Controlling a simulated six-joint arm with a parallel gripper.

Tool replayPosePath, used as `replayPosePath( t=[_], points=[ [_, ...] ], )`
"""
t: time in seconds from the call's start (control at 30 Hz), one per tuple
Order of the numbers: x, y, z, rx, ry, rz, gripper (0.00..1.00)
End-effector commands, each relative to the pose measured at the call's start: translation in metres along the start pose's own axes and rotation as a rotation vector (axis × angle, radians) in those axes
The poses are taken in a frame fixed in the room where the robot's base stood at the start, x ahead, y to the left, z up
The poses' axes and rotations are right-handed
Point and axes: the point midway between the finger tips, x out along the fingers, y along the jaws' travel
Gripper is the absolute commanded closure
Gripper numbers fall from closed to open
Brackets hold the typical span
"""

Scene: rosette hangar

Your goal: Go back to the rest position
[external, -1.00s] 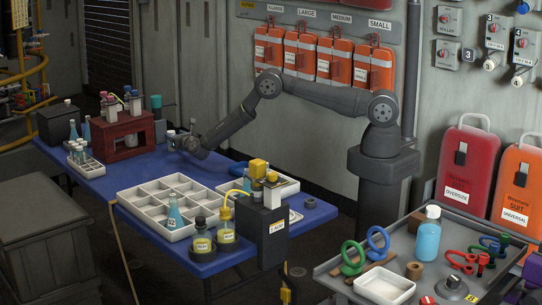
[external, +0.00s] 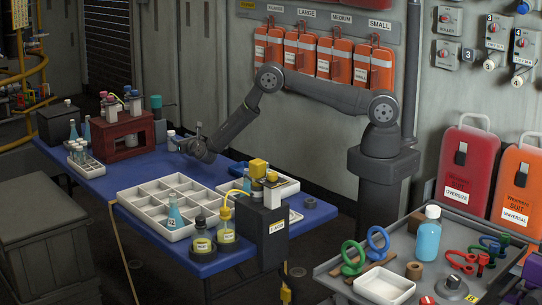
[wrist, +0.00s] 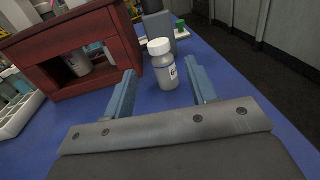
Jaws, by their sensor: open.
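My gripper (external: 182,145) is open and empty, low over the back right part of the blue table (external: 95,168). In the wrist view its two blue-grey fingers (wrist: 163,92) stand wide apart. A small white-capped bottle (wrist: 166,68) with a white label stands upright on the table, ahead of the fingers and in line with the gap between them. In the external view this bottle (external: 171,140) shows just left of my gripper. No contact between them is visible.
A dark red rack (external: 123,137) with bottles stands left of my gripper. A white divided tray (external: 150,204) with a blue bottle (external: 174,212) lies nearer the camera. A black boxed device (external: 264,218) stands at the table's right. Orange cases (external: 335,60) hang behind my arm.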

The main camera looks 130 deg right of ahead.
Motion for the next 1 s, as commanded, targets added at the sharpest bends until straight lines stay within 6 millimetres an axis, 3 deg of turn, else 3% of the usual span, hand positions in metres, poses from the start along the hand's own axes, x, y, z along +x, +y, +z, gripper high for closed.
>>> replayPosePath(
  t=[0.27, 1.0],
  points=[
    [0.010, 0.000, 0.000, 0.002, 0.000, -0.001, 0.48],
    [0.109, 0.000, -0.001, 0.001, 0.000, 0.000, 0.48]
  ],
)
